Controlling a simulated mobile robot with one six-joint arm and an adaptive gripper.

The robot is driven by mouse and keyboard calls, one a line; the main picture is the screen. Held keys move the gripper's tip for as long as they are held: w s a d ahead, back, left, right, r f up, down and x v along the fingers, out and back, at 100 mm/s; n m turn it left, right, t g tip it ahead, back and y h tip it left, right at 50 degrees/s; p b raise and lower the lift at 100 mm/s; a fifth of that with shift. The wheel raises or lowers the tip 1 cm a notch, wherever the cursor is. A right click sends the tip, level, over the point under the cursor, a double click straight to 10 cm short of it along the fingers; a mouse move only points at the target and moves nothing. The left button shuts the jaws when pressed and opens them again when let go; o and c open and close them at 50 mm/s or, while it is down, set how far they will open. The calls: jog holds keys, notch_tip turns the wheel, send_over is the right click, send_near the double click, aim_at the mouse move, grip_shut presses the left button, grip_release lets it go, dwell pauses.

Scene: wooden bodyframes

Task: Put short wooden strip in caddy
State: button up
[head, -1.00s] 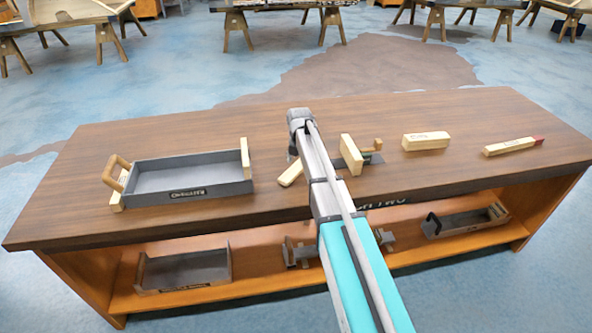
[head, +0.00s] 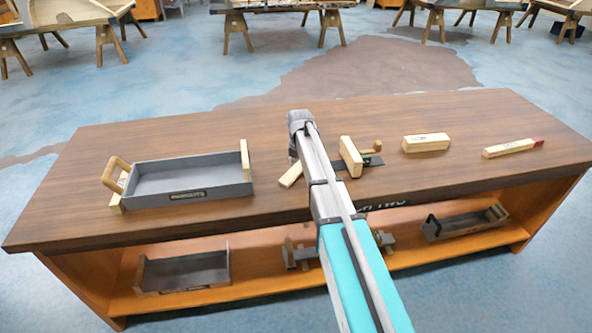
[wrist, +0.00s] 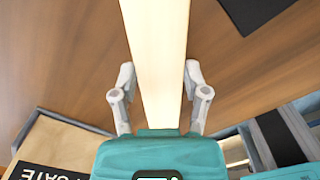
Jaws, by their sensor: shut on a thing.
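The short wooden strip (head: 291,174) is pale and lies at a slant beside my arm in the head view, partly hidden by it. In the wrist view the strip (wrist: 157,50) runs between the fingers of my gripper (wrist: 159,74), which is shut on it. I cannot tell whether the strip touches the tabletop. The caddy (head: 220,191) is a grey open tray with a pale wooden piece at each end and a handle on its left. It stands empty on the left of the bench, left of the strip.
On the bench (head: 335,108), right of my arm, are a wooden-handled tool (head: 351,156), a pale block (head: 425,142) and a red-tipped stick (head: 510,148). The lower shelf holds a grey tray (head: 185,273) and a black-handled caddy (head: 465,222). Bare tabletop separates strip and caddy.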

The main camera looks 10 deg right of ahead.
jog(key=shift+r, duration=0.1)
jog(key=shift+r+p, duration=1)
jog(key=shift+p, duration=0.1)
jog(key=s+r+p, duration=1)
jog(key=s, duration=0.4)
jog(key=shift+d+r+p, duration=0.3)
jog(key=shift+r+p, duration=0.1)
jog(key=shift+d, duration=0.15)
